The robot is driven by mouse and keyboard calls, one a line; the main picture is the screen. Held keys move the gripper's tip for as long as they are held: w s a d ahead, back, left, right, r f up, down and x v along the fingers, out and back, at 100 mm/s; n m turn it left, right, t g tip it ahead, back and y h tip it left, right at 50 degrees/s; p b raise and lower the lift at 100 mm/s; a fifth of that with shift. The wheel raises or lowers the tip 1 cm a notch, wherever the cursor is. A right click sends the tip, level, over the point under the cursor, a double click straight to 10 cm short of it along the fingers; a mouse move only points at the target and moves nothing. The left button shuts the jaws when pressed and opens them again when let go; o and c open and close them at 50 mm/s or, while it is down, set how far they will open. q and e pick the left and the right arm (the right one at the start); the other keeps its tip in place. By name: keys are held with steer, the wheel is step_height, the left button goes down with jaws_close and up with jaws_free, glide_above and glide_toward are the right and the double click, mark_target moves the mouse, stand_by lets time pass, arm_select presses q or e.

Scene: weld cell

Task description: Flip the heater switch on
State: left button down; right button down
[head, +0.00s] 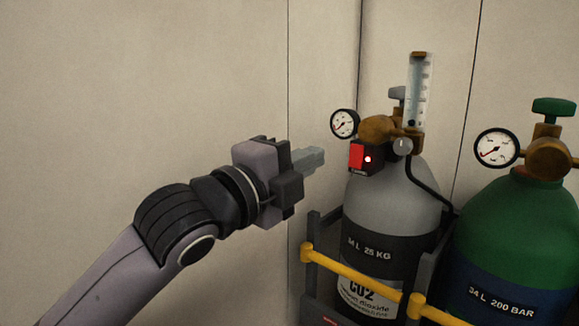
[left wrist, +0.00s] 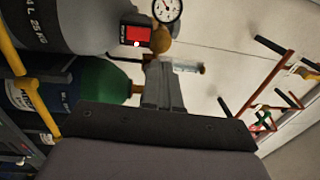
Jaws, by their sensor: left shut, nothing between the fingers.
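The heater is a small dark box (head: 371,168) on the regulator of the grey CO2 cylinder (head: 385,206). The red switch also shows in the left wrist view (left wrist: 135,34). My left gripper (head: 315,158) is shut and empty. Its fingertips point at the switch from the left, with a visible gap between them. The closed fingers (left wrist: 160,84) also show in the left wrist view. My right gripper is in neither view.
A round gauge (head: 344,123), a brass regulator (head: 379,129) and a clear flow tube (head: 418,92) sit close around the heater. A green cylinder (head: 515,232) stands at right. A yellow rail (head: 352,274) crosses in front. Open space lies left of the cylinders, before the wall.

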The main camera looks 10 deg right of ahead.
arm_select(q)
steer(key=shift+r+v, duration=0.15)
steer(key=shift+v, duration=0.65)
steer(key=shift+r+v, duration=0.2)
steer(key=shift+v, duration=0.65)
